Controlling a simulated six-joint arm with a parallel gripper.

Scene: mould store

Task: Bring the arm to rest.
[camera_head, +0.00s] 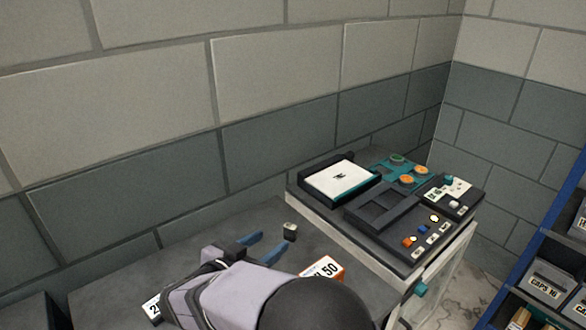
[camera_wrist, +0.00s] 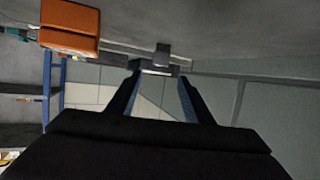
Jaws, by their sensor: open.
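My gripper (camera_head: 274,239) is open over the dark grey bench top (camera_head: 222,232), with two blue fingers apart and nothing seen between them. In the wrist view, my gripper (camera_wrist: 160,76) also shows its fingers spread, with an empty gap. A small grey block with a pale top (camera_head: 290,231) stands on the bench just beyond the fingertips. It appears to be the small dark block in the wrist view (camera_wrist: 161,50), apart from the fingers. My arm covers the lower middle of the head view.
An orange box with a white label (camera_head: 326,267) sits beside my arm, partly hidden; an orange box shows in the wrist view (camera_wrist: 70,25). A labelled item (camera_head: 152,308) lies left. A control panel (camera_head: 385,207) stands right. Blue shelving (camera_head: 536,250) is far right. A block wall rises behind.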

